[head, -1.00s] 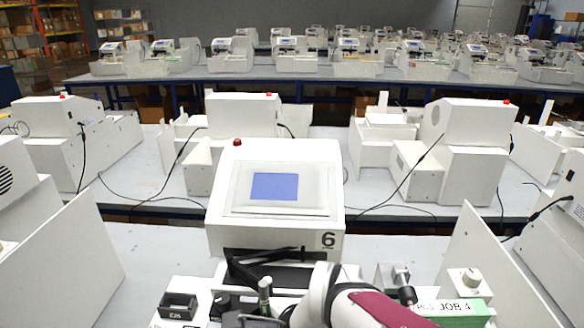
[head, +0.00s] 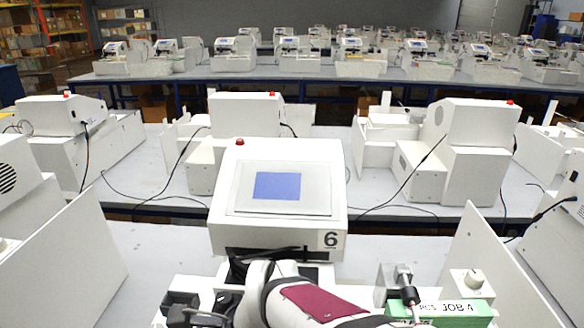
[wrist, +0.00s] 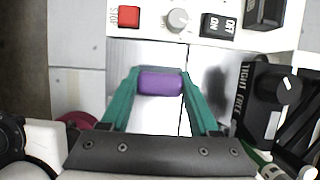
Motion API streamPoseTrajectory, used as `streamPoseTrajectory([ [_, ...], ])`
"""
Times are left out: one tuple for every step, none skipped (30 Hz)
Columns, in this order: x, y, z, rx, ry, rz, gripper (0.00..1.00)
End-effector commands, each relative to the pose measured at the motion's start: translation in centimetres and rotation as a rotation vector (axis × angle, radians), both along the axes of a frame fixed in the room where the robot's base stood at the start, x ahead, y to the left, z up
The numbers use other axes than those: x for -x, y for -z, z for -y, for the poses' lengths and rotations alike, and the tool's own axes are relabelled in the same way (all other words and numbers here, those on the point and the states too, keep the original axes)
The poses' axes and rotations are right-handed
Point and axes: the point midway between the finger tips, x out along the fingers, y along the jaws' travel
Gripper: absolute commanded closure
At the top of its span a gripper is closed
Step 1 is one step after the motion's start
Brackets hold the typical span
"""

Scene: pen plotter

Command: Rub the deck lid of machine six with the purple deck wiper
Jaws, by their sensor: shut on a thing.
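Machine six (head: 280,190) stands in the middle of the head view, with a blue screen and a "6" label. My gripper (wrist: 160,80) has green fingers in the wrist view, shut on the purple deck wiper (wrist: 160,84). The wiper is held between the fingertips, above or against a pale grey surface (wrist: 145,52) below the control strip. I cannot tell whether it touches, or whether that surface is the deck lid. In the head view my arm covers part of the machine's front, and the wiper does not show.
The control strip has a red STOP button (wrist: 129,16), a grey knob (wrist: 178,20) and an OFF/ON switch (wrist: 218,25). A black TIGHT/FREE dial (wrist: 271,88) is close on the right.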

Motion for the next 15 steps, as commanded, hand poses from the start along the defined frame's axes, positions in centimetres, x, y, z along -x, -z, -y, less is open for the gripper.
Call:
streamPoseTrajectory([
  [0.0,0.0,-0.4,0.0,-0.001,-0.001,0.9],
  [0.0,-0.2,-0.4,-0.001,0.0,0.001,0.9],
  [-0.1,-0.7,-0.3,-0.002,0.0,0.003,0.9],
  [-0.1,-1.6,-0.3,-0.003,0.001,0.005,0.9],
  [-0.1,-2.3,-0.3,-0.003,0.001,0.006,0.9],
  [0.0,-2.6,-0.3,0.0,0.001,0.003,0.9],
  [0.0,-2.9,-0.2,0.0,0.002,0.003,0.9],
  [0.0,-3.2,-0.2,0.0,0.002,0.003,0.9],
  [0.0,-3.5,-0.2,0.0,0.003,0.003,0.9],
  [0.0,-3.8,-0.2,0.001,0.002,0.003,0.9],
  [0.0,-4.0,-0.2,0.0,0.002,0.002,0.9],
  [0.0,-4.4,-0.3,0.0,0.002,0.002,0.9],
  [0.0,-4.7,-0.2,0.0,0.002,0.002,0.9],
  [0.0,-4.9,-0.2,0.0,0.002,0.001,0.9],
  [0.0,-5.3,-0.2,0.0,0.001,0.003,0.9],
])
